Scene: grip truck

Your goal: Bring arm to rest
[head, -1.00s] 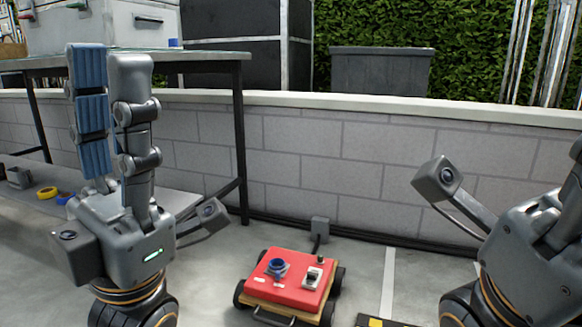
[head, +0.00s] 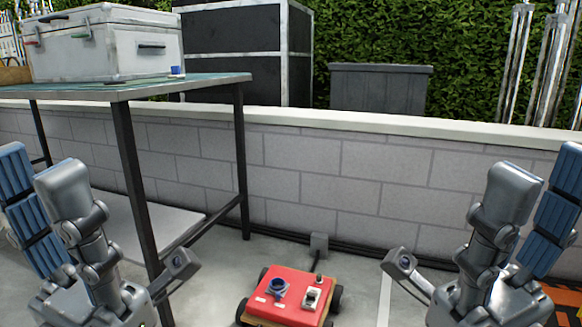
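My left gripper (head: 38,168) is raised at the left side of the head view, its fingers pointing up. A blue-padded finger and a grey finger stand apart with nothing between them. My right gripper (head: 543,168) is raised at the right side in a near mirror pose. Its grey finger and blue-padded finger are also apart and empty. Both grippers are clear of other things, and their lower parts are cut off by the picture's bottom edge.
A red-topped wheeled cart (head: 290,290) stands on the floor between the arms. A workbench (head: 110,92) at left bears a white case (head: 105,50) and a small blue item (head: 177,71). A low block wall (head: 380,165) runs behind. Orange-and-black floor marking (head: 565,295) shows at right.

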